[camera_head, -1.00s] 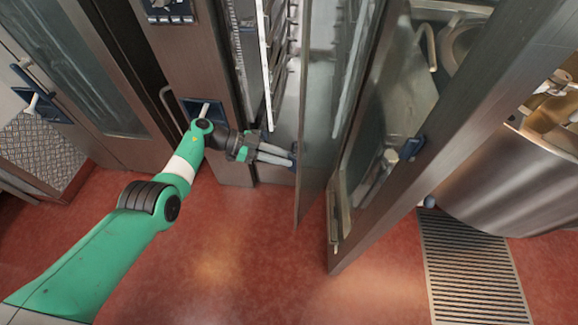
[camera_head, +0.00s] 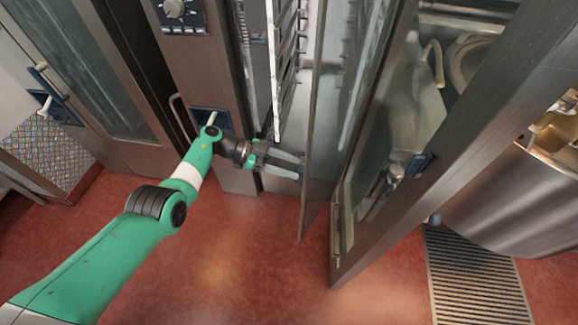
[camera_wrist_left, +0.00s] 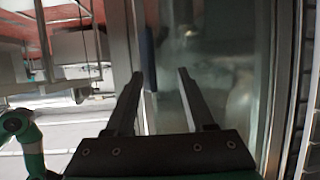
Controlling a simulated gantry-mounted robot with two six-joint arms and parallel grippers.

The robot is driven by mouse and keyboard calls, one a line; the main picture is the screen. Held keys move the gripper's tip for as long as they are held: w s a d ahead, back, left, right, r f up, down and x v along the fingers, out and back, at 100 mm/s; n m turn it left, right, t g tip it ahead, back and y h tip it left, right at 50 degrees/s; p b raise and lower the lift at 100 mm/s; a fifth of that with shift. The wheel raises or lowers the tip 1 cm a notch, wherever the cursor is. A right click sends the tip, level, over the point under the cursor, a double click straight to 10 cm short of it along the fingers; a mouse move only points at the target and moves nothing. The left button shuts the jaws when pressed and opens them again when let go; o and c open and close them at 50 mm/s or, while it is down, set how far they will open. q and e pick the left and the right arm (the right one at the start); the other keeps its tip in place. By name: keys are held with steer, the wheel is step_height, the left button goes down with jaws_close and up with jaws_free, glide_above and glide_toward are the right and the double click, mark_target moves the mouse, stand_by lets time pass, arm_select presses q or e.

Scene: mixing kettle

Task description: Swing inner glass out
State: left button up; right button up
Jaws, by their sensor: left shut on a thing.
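The inner glass (camera_head: 325,130) is a tall pane hanging edge-on in the open oven doorway, between the oven cavity and the swung-out outer door (camera_head: 440,150). My left gripper (camera_head: 301,170) reaches from the left to the near edge of the pane, low down. It is shut on the inner glass, though its fingers look apart in the left wrist view (camera_wrist_left: 160,75). A blue catch (camera_wrist_left: 147,45) shows by the left finger there, and the cloudy glass (camera_wrist_left: 225,75) fills the right. The exact contact is hard to see. My right gripper is out of view.
Oven racks (camera_head: 285,70) stand just left of the pane. A second closed oven (camera_head: 100,80) is at the left. A steel kettle (camera_head: 510,195) and a floor grate (camera_head: 475,275) are at the right. The red floor (camera_head: 235,265) in front is clear.

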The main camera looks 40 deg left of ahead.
arm_select(q)
steer(key=shift+w+a+r, duration=0.1)
steer(key=shift+r, duration=0.05)
steer(key=p+v, duration=0.2)
steer(key=v, duration=0.9)
steer(key=shift+s+a+p, duration=0.2)
steer(key=shift+s+p, duration=0.1)
steer(key=shift+p, duration=0.1)
